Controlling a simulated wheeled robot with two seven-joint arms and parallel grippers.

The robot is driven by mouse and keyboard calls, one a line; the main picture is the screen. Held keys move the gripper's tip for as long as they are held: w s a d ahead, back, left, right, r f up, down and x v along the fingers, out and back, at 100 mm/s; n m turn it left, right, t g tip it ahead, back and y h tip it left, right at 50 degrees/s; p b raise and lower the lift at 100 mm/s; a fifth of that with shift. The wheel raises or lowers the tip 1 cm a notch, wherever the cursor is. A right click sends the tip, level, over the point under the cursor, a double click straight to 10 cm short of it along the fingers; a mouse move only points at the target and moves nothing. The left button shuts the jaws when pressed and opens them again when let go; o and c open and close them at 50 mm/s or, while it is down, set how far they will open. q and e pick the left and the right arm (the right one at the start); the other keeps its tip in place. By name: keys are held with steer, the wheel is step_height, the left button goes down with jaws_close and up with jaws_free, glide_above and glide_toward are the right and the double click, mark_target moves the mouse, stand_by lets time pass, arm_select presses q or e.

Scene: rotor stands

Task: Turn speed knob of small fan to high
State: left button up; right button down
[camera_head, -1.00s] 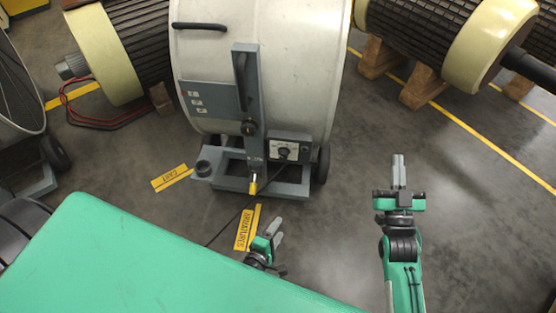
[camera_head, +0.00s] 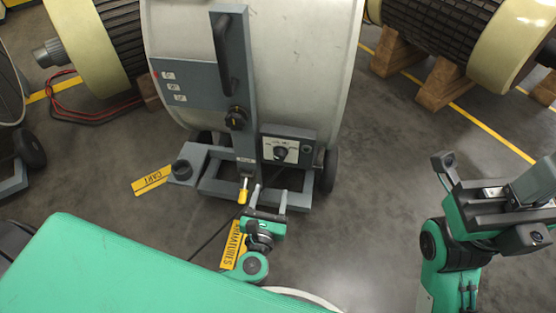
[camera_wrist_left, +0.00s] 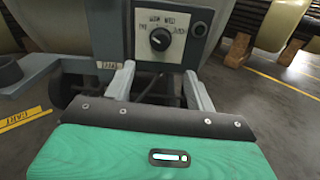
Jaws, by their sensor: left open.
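The small fan (camera_head: 255,55) is a large pale drum on a grey base. Its control box (camera_head: 305,137) has a light dial plate with a black speed knob (camera_head: 281,153). The knob (camera_wrist_left: 159,39) also shows in the left wrist view, centred above and beyond the fingertips. Its exact setting is too small to read. My left gripper (camera_head: 270,192) is open and empty, just in front of and below the box, apart from the knob. Its two fingers (camera_wrist_left: 160,84) stand wide apart. My right gripper (camera_head: 490,195) is at the right, far from the fan; its jaw state is unclear.
A grey post with a handle and another black knob (camera_head: 236,118) stands left of the box. A yellow-tipped lever (camera_head: 243,190) is close left of my left gripper. A green surface (camera_head: 90,265) fills the lower left. Rotors on wooden blocks (camera_head: 440,85) stand at the back right.

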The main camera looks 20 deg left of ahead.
mark_target(279, 159)
arm_select(q)
steer(key=w, duration=0.4)
steer(key=w+a+b, duration=0.1)
steer(key=w, duration=0.3)
steer(key=w+b, duration=0.1)
steer(key=w, duration=0.3)
steer(key=shift+w+a, duration=0.15)
steer(key=shift+a, duration=0.1)
steer(key=shift+c, duration=0.2)
steer(key=c, duration=0.9)
